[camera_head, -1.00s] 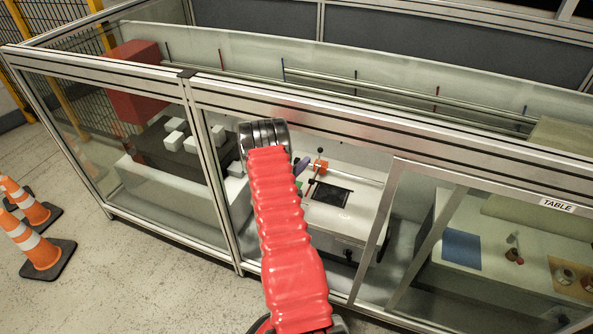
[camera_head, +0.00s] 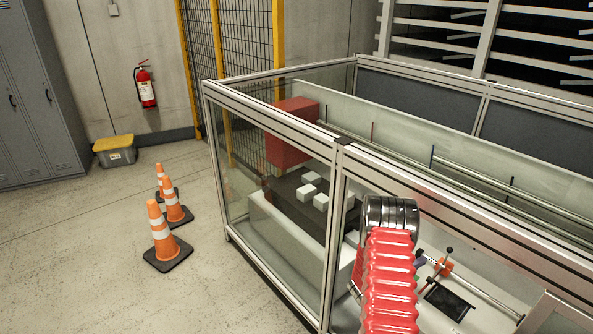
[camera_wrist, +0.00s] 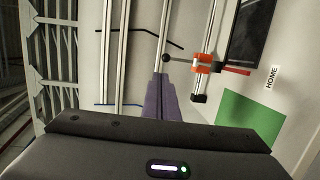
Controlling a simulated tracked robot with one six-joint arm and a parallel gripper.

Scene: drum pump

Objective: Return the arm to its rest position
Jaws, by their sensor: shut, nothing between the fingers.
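My arm in its red ribbed sleeve rises at the lower right of the head view, inside or over the glass-walled enclosure (camera_head: 335,160); I cannot tell its exact depth. My gripper (camera_wrist: 160,88) shows in the wrist view as purple fingers, shut and empty. In the head view only a small purple part shows beside the sleeve. A HOME label (camera_wrist: 272,77) and a green patch (camera_wrist: 250,115) lie on the pale surface to the right of the fingers. An orange fitting with a red handle (camera_wrist: 207,66) is just right of the fingertips and looks apart from them.
The enclosure holds a red box (camera_head: 290,135) and white blocks (camera_head: 309,189) on a dark surface. A black-knobbed lever with an orange part (camera_head: 443,265) stands beside my arm. Traffic cones (camera_head: 162,238) and a fire extinguisher (camera_head: 146,86) are at the left.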

